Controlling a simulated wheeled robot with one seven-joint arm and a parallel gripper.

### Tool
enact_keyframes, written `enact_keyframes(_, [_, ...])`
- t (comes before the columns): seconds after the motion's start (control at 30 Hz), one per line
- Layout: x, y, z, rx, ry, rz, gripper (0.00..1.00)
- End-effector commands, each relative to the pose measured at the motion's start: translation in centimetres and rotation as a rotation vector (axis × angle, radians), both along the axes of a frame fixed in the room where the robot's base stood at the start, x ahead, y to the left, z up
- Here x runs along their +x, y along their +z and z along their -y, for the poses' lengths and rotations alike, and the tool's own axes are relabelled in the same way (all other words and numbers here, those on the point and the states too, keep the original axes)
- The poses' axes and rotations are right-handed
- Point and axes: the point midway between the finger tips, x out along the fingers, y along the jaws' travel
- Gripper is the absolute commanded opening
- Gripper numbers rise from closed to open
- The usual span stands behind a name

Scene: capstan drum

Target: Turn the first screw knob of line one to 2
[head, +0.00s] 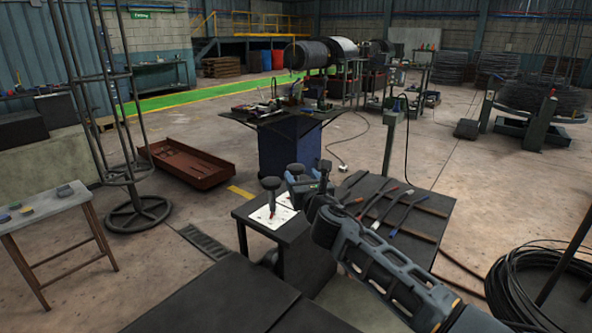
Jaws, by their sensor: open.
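A dark knob-like piece with a round head (271,186) stands upright over a white sheet with red marks (268,218), just left of my gripper. I cannot tell which of these, if any, is the first screw knob of line one, and no number is readable.
Several hand tools with red and blue handles (385,207) lie on the table's right side. A dark bench top (215,300) fills the lower left. A blue cabinet (288,150) stands behind, a red tray (185,162) lies left, and wire coils (535,285) lie right.

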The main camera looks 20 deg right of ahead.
Motion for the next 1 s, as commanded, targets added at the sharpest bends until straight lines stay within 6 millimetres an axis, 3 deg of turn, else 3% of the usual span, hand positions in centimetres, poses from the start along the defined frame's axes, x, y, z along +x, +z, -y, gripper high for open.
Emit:
enact_keyframes(0.3, [4.1,-0.2,0.1,-0.002,0.0,0.001,0.63])
enact_keyframes(0.77, [5.0,0.0,0.1,0.001,0.0,0.0,0.63])
enact_keyframes(1.0, [5.0,0.0,0.1,0.001,0.0,0.0,0.4])
